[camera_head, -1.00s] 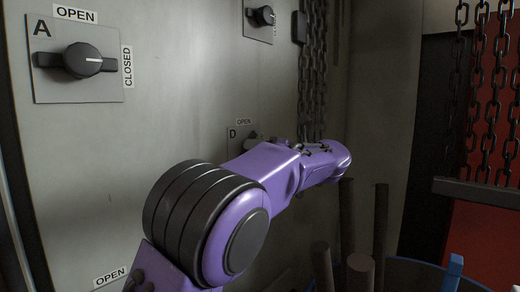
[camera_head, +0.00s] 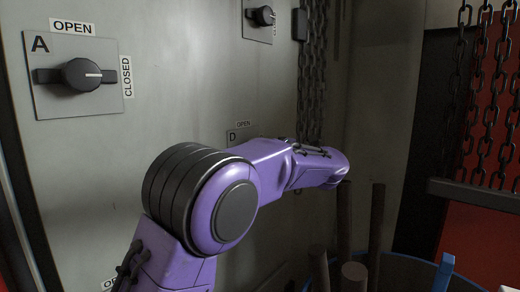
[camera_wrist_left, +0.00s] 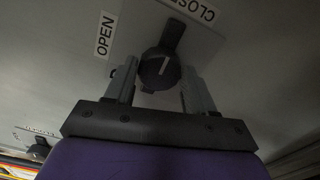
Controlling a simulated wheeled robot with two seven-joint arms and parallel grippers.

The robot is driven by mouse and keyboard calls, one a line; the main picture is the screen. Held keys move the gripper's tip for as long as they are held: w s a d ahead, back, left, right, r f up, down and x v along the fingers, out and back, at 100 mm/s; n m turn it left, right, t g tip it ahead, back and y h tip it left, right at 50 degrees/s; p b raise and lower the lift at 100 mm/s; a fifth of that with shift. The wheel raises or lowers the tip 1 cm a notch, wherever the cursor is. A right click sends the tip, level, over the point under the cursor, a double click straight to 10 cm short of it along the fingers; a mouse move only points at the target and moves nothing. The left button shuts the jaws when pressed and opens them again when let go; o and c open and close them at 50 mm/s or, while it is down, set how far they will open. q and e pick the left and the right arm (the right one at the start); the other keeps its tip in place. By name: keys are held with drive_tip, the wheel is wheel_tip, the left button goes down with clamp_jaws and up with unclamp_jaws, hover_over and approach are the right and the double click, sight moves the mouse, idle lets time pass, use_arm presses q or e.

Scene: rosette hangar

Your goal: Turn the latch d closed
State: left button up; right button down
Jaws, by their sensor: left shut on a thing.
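Latch D is a dark round knob (camera_wrist_left: 158,72) with a bar handle on a grey plate (camera_wrist_left: 135,30), seen in the left wrist view. Its OPEN label is at the left and its CLOSED label at the top, partly cut off. My left gripper (camera_wrist_left: 160,67) is shut on the knob, one finger on each side. In the head view, the top of the latch D plate (camera_head: 237,136) shows, but my purple arm hides the knob and gripper. My right gripper is not in view.
Latch A (camera_head: 82,74) is at upper left on the panel, its line toward CLOSED. Another latch (camera_head: 262,16) is at the top. Chains (camera_head: 313,80) hang right of the panel. Dark posts (camera_head: 376,225) and a blue-rimmed container (camera_head: 420,266) stand at lower right.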

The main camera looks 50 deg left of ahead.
use_arm(q)
drive_tip(key=shift+m, duration=0.4)
drive_tip(key=o, duration=1)
drive_tip(key=shift+o, duration=0.2)
drive_tip(key=shift+d, duration=0.1)
drive_tip(key=w+d+b, duration=0.1)
drive_tip(key=d+b, duration=0.2)
drive_tip(key=d, duration=0.7)
drive_tip(key=shift+w+d, duration=0.15)
